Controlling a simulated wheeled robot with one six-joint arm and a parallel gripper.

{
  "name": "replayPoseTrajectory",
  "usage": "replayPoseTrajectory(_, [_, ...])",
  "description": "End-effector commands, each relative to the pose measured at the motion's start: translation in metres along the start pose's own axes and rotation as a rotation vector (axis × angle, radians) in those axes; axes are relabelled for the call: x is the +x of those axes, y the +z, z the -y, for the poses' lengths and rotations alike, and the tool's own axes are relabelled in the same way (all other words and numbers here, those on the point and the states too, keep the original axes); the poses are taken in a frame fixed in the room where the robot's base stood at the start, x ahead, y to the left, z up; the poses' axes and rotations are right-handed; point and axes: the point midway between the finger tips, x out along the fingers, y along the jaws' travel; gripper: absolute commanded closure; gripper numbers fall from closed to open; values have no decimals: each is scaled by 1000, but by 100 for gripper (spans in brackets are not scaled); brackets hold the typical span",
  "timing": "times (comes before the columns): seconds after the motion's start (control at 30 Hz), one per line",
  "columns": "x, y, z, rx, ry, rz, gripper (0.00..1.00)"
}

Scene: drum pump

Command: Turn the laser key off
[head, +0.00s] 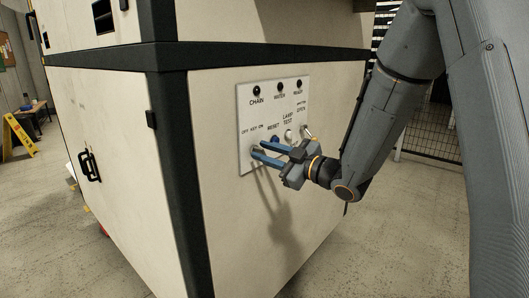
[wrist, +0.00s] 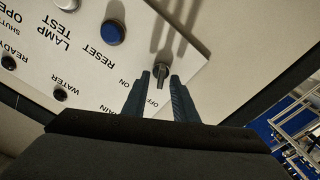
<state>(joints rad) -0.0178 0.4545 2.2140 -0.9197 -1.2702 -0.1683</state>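A white control panel (head: 243,100) is fixed to the cabinet's side, with a key switch at its lower left below the lettering OFF KEY ON. In the wrist view the panel appears upside down, and the small grey key (wrist: 161,71) stands out from it near the words ON and OFF. My gripper (head: 256,149) has its two blue fingers at the panel around the key switch. In the wrist view the fingers are apart, one on each side of the key, with a gap visible. In the head view the fingers hide the key. I cannot tell which label it points to.
A blue RESET button (wrist: 113,32) is close beside the key. The large white cabinet (head: 220,240) fills the middle. A yellow floor sign (head: 18,135) stands far left.

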Motion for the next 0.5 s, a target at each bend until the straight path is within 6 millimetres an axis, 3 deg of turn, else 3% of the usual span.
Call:
replayPoseTrajectory(0.3, [-50, 1, -2, 0, 4, 2, 74])
replayPoseTrajectory(0.5, [-69, 1, -1, -1, 2, 1, 74])
